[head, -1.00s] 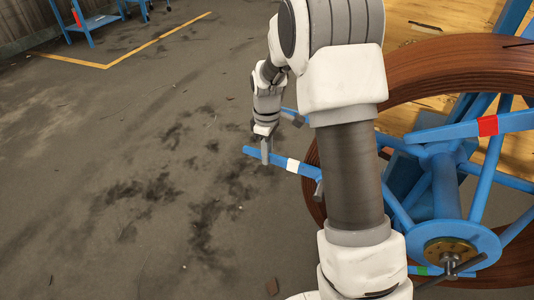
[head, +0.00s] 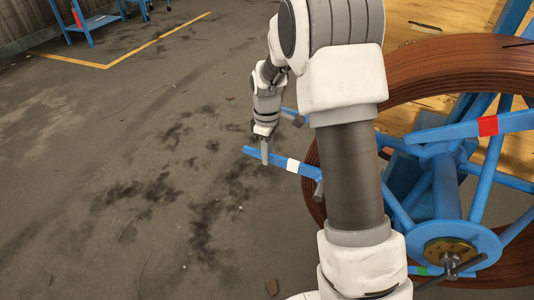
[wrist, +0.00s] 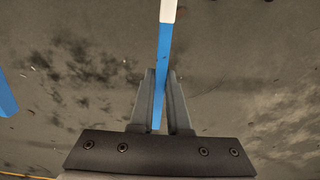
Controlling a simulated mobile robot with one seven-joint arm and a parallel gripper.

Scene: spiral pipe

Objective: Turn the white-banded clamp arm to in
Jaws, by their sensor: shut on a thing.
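The white-banded clamp arm (head: 279,163) is a blue bar with a white band, sticking out to the left from the reel in the head view. Its inner part is hidden behind my arm. My gripper (head: 265,158) is on the bar's outer part, between the free end and the white band. In the wrist view the blue bar (wrist: 164,55) runs between the two fingers of my gripper (wrist: 163,85), with the white band just beyond the fingertips at the top edge. The fingers are closed around the bar.
A blue reel frame (head: 440,165) with a brown pipe coil (head: 430,65) stands at the right. A red-banded arm (head: 487,125) and a green-banded arm (head: 424,270) are on it. A blue trolley (head: 95,20) is far left. The floor at left is open.

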